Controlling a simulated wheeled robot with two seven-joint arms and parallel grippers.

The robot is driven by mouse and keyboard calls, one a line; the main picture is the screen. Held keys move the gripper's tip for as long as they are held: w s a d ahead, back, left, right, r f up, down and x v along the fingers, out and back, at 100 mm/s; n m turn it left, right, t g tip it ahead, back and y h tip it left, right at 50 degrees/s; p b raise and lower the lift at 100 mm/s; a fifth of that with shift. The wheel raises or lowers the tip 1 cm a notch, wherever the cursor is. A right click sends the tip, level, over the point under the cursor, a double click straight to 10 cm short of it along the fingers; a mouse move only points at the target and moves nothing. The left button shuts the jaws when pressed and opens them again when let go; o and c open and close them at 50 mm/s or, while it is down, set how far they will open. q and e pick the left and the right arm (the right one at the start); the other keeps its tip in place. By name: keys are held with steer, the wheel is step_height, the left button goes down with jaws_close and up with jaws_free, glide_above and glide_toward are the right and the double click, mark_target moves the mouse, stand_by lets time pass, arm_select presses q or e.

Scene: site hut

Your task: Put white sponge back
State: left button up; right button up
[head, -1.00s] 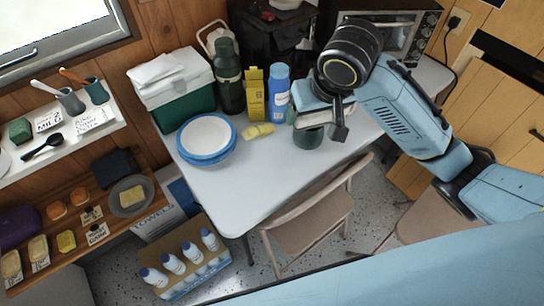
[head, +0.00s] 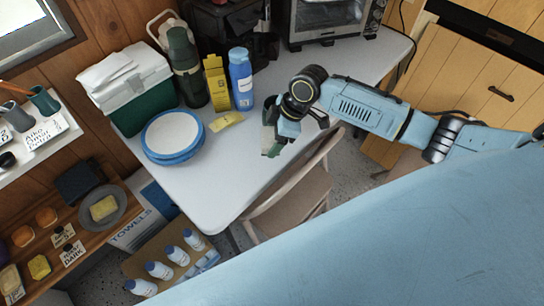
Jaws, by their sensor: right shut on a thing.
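My right gripper (head: 283,140) is over the front right part of the white table, at the end of the blue arm coming in from the right. It is shut on a green and pale thing (head: 268,139), mostly hidden by the gripper, so I cannot tell exactly what it is. No plainly white sponge stands out. A flat yellow sponge-like piece (head: 226,121) lies on the table (head: 207,194) in front of the bottles. A pale yellow block (head: 103,207) rests on a grey plate (head: 118,201) on the lower wooden shelf at left. My left gripper is not in view.
A stack of blue and white plates (head: 171,137), a green and white cooler (head: 128,90), a dark flask (head: 187,66), a yellow carton (head: 216,82) and a blue bottle (head: 241,78) crowd the table's back. A chair (head: 296,194) stands at its front. The table's front left is clear.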

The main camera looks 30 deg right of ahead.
mark_target(269, 160)
step_height(269, 160, down, 8)
steer(key=shift+b, duration=0.6)
steer(key=o, duration=0.9)
steer(key=shift+f, duration=0.1)
steer(key=shift+o, duration=0.2)
steer(key=shift+r, duration=0.3)
steer(key=p+v, duration=0.2)
steer(key=v, duration=0.9)
steer(key=shift+r, duration=0.35)
steer(key=shift+d, duration=0.1)
